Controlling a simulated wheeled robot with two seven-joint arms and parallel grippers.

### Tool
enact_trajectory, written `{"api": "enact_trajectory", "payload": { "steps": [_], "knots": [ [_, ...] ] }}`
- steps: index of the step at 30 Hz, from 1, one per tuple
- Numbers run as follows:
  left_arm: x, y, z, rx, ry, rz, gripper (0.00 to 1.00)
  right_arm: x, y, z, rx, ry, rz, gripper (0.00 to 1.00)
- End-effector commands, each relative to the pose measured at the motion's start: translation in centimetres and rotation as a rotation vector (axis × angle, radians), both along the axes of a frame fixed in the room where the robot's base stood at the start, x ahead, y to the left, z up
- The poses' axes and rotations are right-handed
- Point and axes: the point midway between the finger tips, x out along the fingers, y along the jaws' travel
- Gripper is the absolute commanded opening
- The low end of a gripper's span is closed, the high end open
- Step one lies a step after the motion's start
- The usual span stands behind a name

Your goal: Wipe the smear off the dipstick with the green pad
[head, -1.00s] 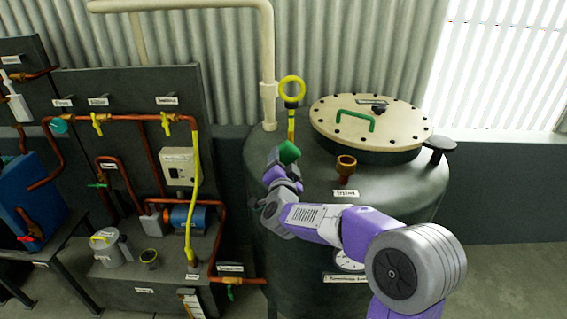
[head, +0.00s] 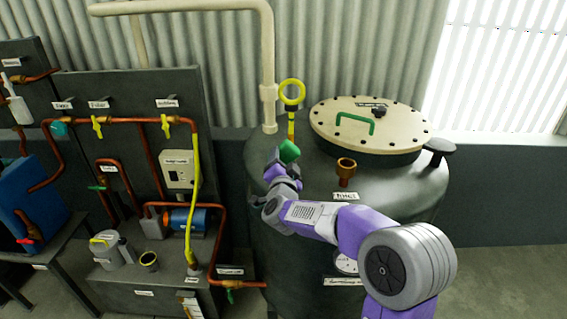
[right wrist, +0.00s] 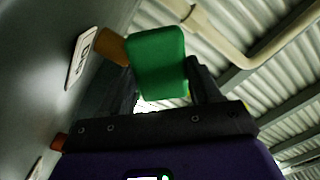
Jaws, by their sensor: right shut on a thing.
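The dipstick (head: 291,126) stands upright at the back left of the dark tank, with a yellow ring handle (head: 292,92) on top. Its lower part is hidden behind the green pad (head: 289,151). My right gripper (head: 287,160) is shut on the pad and holds it at the dipstick, in front of its lower visible part. I cannot tell whether the pad touches the stick. The pad also fills the middle of the right wrist view (right wrist: 157,62). The smear is too small to make out. My left gripper is not in view.
The tank (head: 415,190) has a bolted cream lid (head: 330,125) with a green handle and a copper funnel (head: 346,168) right of my gripper. A cream pipe (head: 268,80) rises close left of the dipstick. A panel with copper pipes (head: 150,119) and yellow valves stands further left.

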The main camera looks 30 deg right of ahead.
Motion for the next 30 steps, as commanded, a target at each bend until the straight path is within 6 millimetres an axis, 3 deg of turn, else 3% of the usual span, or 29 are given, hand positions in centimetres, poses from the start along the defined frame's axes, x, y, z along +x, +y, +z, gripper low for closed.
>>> {"api": "enact_trajectory", "payload": {
  "steps": [8, 21, 30],
  "knots": [
    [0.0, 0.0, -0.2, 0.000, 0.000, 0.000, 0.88, 0.0, -0.4, 0.0, 0.000, -0.001, -0.002, 0.39],
    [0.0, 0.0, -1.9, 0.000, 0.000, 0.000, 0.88, -2.0, -3.3, -0.2, 0.000, 0.000, -0.001, 0.39],
    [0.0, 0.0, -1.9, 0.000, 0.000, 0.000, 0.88, -1.7, -3.3, 0.0, 0.000, 0.001, 0.001, 0.39]
  ]
}}
